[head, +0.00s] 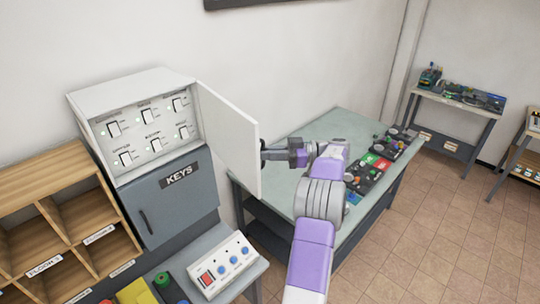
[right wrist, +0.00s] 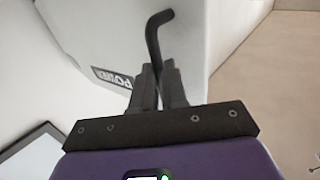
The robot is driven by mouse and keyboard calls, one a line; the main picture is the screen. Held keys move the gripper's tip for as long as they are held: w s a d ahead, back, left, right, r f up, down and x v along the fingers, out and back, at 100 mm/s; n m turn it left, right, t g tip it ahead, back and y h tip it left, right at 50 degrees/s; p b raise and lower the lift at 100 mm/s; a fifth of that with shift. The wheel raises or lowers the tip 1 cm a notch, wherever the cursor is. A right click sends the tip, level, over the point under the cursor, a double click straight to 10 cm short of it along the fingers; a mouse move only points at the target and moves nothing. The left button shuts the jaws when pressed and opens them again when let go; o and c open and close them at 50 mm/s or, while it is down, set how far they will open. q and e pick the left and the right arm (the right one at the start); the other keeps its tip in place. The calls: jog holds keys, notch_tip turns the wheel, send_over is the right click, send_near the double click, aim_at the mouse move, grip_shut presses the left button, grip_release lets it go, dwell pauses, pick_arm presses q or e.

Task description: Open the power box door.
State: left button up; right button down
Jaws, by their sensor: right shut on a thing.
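The white power box (head: 150,125) on the wall stands open, with rows of switches showing inside. Its white door (head: 228,135) is swung out to the right on its right-hand side. My right gripper (head: 268,152) is at the door's outer face. In the right wrist view the door (right wrist: 120,40) carries a dark POWER label (right wrist: 112,77). There my right gripper (right wrist: 157,80) is shut on the dark bent door handle (right wrist: 153,40). My left gripper is not in view.
A grey KEYS cabinet (head: 172,195) sits under the power box. Wooden pigeonholes (head: 60,220) stand at left. A button panel (head: 222,265) is on the lower counter. A green-grey table (head: 345,127) with several devices stands behind my right arm. Tiled floor (head: 450,220) is clear at right.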

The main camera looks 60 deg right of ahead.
jog(key=shift+w+d+r+n+y, duration=0.1)
jog(key=shift+d+r+n+y, duration=0.1)
jog(key=shift+d, duration=0.2)
jog(key=shift+w+d+r+n+y, duration=0.1)
jog(key=shift+d+y, duration=0.1)
jog(key=shift+d, duration=0.15)
jog(key=c, duration=1.5)
grip_release()
jog(key=shift+w, duration=0.1)
jog(key=o, duration=0.3)
jog(key=shift+w+f, duration=0.25)
jog(key=shift+w, duration=0.35)
jog(key=shift+o, duration=0.2)
jog(key=p+v, duration=0.1)
jog(key=v, duration=0.7)
jog(key=shift+s, duration=0.35)
jog(key=shift+r, duration=0.1)
